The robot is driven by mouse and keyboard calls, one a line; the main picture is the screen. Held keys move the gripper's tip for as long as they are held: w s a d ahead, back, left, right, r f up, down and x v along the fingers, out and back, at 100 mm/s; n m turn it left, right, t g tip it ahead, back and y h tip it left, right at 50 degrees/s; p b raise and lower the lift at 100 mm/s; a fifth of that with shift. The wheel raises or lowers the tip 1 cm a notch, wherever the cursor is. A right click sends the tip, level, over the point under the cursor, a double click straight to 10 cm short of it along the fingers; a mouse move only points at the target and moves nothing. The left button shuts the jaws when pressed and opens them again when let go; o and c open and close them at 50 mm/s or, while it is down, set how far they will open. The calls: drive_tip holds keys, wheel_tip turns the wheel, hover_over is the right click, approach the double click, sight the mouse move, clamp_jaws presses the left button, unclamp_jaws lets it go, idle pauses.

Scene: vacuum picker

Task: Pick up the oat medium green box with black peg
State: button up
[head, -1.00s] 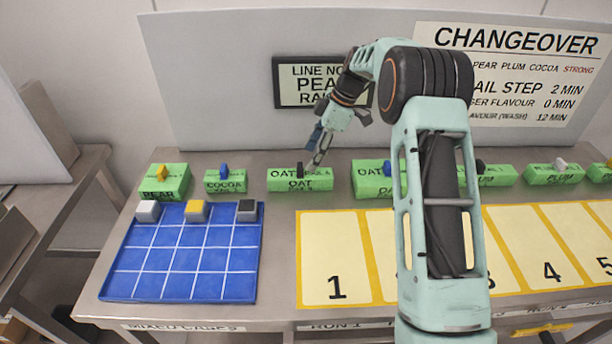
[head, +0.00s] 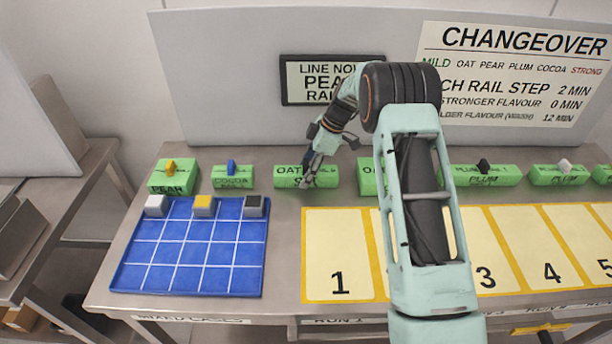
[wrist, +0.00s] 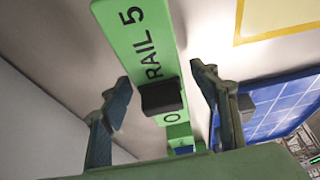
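The green oat box (head: 284,182) stands in the back row on the steel table, third from the left. Its black peg is hidden behind my gripper in the head view. In the wrist view, the green box (wrist: 135,32) shows "RAIL 5" on its top, and the black peg (wrist: 162,97) stands up from it. My gripper (head: 308,180) is down at this box. In the wrist view, my gripper (wrist: 160,72) is open, with one finger on each side of the peg and a visible gap to both. Whether the fingertips touch the box top cannot be told.
A pear box (head: 172,182) with a yellow peg and a cocoa box (head: 233,182) with a blue peg stand to the left. Another green box (head: 367,178) is partly behind my arm. A blue gridded tray (head: 190,255) holding three cubes and numbered yellow mats (head: 337,240) lie in front.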

drive_tip(key=c, duration=1.2)
drive_tip(key=shift+o, duration=0.2)
drive_tip(key=shift+r, duration=0.1)
